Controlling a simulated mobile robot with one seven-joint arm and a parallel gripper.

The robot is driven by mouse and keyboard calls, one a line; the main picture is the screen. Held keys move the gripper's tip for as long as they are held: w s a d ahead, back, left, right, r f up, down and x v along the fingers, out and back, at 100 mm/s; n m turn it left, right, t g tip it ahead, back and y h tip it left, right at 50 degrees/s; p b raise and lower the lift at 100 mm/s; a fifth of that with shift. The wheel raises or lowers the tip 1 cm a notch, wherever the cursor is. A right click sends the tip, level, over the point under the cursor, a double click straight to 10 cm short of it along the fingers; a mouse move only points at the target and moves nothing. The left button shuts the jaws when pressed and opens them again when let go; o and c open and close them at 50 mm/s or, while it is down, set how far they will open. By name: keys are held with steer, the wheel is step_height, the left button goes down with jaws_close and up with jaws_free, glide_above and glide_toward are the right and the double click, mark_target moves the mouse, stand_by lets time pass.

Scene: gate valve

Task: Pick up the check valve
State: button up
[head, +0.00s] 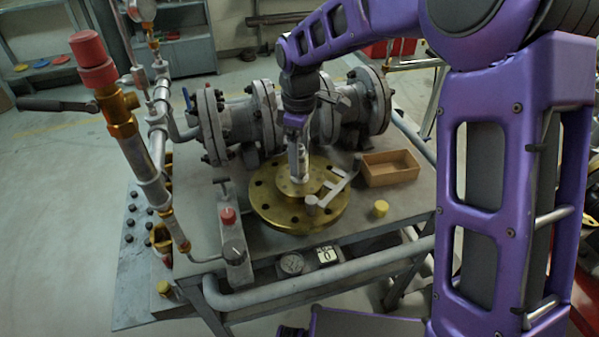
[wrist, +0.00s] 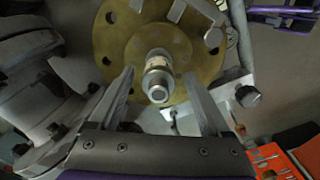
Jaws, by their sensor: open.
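The check valve appears to be a small silver, stepped cylinder (wrist: 157,80) standing upright on the brass flange (wrist: 112,45), seen almost end-on in the wrist view. The brass flange (head: 270,207) lies on the grey workbench in the head view. My gripper (head: 299,165) points down above its middle and hides most of the small fitting. In the wrist view my gripper (wrist: 159,74) is open, with one finger on each side of the fitting. Gaps show between it and both fingers, so it is not gripped.
A grey T-shaped metal part (head: 332,188) lies on the flange's right side. A tan open box (head: 390,168) and a yellow cap (head: 380,208) sit to the right. Large flanged pipework (head: 240,122) stands behind. A red-capped vertical pipe (head: 120,115) rises at left.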

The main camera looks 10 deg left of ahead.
mark_target(300, 163)
step_height(300, 163, down, 3)
jaws_close()
stand_by(0.4)
steer(key=shift+w+r, duration=0.1)
